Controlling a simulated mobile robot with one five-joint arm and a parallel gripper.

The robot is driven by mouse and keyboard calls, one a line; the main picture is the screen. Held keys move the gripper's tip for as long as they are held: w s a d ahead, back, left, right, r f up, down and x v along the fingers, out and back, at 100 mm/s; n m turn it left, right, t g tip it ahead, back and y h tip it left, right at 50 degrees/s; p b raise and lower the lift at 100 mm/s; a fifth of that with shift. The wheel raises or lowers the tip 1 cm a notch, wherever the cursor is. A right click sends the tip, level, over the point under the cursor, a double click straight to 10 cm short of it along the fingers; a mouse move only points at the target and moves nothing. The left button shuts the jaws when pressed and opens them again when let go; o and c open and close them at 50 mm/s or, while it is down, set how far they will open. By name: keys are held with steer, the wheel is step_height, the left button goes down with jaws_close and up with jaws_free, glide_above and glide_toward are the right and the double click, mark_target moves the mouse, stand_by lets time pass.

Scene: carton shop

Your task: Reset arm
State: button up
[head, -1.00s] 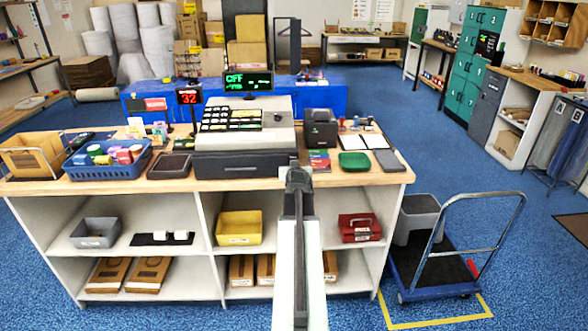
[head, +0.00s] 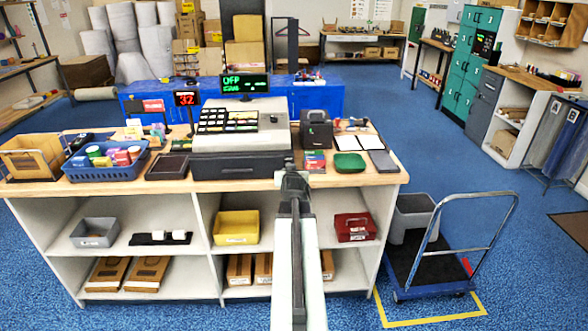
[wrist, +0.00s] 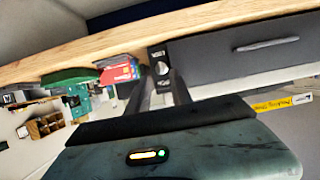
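My arm reaches forward from the bottom middle of the head view. My gripper (head: 292,178) is at the counter's front edge, below and right of the cash register (head: 240,142). In the wrist view, its two dark fingers (wrist: 160,84) stand apart with a gap between them, and I see nothing held. The wooden counter (head: 240,184) edge and the dark cash drawer (wrist: 255,50) lie beyond the fingers.
The counter holds a blue basket (head: 106,162), a green dish (head: 349,162) and a card terminal (head: 315,130). Shelves below hold a yellow bin (head: 237,228) and a red box (head: 355,228). A trolley (head: 425,270) stands at right. Blue floor is open beyond it.

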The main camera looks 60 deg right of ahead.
steer(key=shift+v, duration=1.25)
